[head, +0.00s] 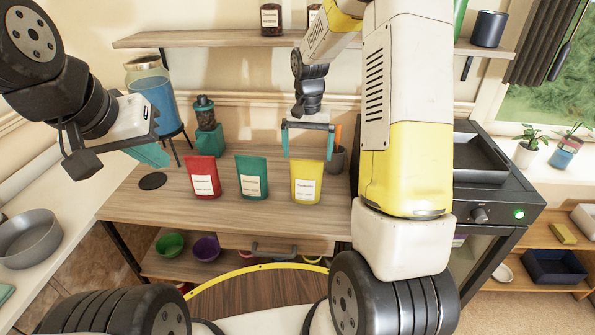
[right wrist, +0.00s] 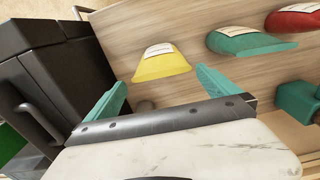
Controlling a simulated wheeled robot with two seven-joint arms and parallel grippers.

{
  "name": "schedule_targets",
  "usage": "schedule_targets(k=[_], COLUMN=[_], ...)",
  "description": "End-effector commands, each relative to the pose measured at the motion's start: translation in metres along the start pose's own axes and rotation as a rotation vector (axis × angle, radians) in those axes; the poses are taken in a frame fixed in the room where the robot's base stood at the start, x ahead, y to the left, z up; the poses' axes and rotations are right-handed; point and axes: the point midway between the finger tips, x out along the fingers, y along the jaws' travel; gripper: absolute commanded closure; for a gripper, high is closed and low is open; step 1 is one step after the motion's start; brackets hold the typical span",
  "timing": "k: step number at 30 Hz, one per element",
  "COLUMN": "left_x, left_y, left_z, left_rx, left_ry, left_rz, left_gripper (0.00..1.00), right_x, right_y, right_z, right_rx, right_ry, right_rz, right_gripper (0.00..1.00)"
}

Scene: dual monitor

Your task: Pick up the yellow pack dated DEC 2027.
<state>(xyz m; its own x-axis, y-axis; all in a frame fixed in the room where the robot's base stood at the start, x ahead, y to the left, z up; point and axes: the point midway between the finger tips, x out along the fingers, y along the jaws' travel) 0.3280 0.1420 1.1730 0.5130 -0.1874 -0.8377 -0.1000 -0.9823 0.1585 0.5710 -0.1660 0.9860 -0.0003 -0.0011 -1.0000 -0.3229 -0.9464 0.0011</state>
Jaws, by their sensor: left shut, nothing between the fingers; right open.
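A yellow pack (head: 306,182) with a white label stands upright on the wooden counter (head: 150,206), rightmost of three packs. The print on its label is too small to read. It also shows in the right wrist view (right wrist: 162,67), ahead of the fingers. My right gripper (head: 308,143) is open and empty, above and slightly behind the yellow pack, its teal fingers apart. The same gripper in the right wrist view (right wrist: 163,79) has nothing between its fingers. My left gripper (head: 151,155) is shut and empty at the left, above the counter, apart from the packs.
A green pack (head: 251,177) and a red pack (head: 203,178) stand left of the yellow one. A grey cup (head: 336,159) stands behind the yellow pack to the right. A green-based grinder (head: 207,135) and a blue dispenser (head: 153,98) stand behind. A shelf (head: 215,40) runs above.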

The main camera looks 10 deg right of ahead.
Motion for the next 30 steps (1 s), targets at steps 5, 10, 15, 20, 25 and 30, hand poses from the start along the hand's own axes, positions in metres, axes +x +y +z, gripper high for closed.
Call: schedule_targets(k=[5,10,15,20,25,30], left_x=[0.000,0.000,0.000,0.000,0.000,0.000], left_y=[0.000,0.000,0.000,0.000,0.000,0.000], left_z=[0.000,0.000,0.000,0.000,0.000,0.000], left_rx=[0.000,0.000,0.000,0.000,0.000,0.000], left_ry=[0.000,0.000,0.000,0.000,0.000,0.000], left_rz=[0.000,0.000,0.000,0.000,0.000,0.000], left_gripper=[1.00,1.00,1.00,1.00,1.00,1.00], right_x=[0.033,0.055,0.066,0.091,0.109,0.111], right_y=[0.001,0.000,0.000,-0.002,-0.002,-0.002], right_z=[0.002,0.001,0.002,0.004,0.003,0.003], right_rx=[0.001,-0.001,0.000,-0.002,0.000,0.000], right_ry=[-0.006,-0.002,-0.002,-0.004,-0.002,0.000], right_rz=[0.001,0.000,-0.001,0.000,-0.001,-0.001], right_gripper=[0.00,0.00,0.00,0.00,0.00,0.00])
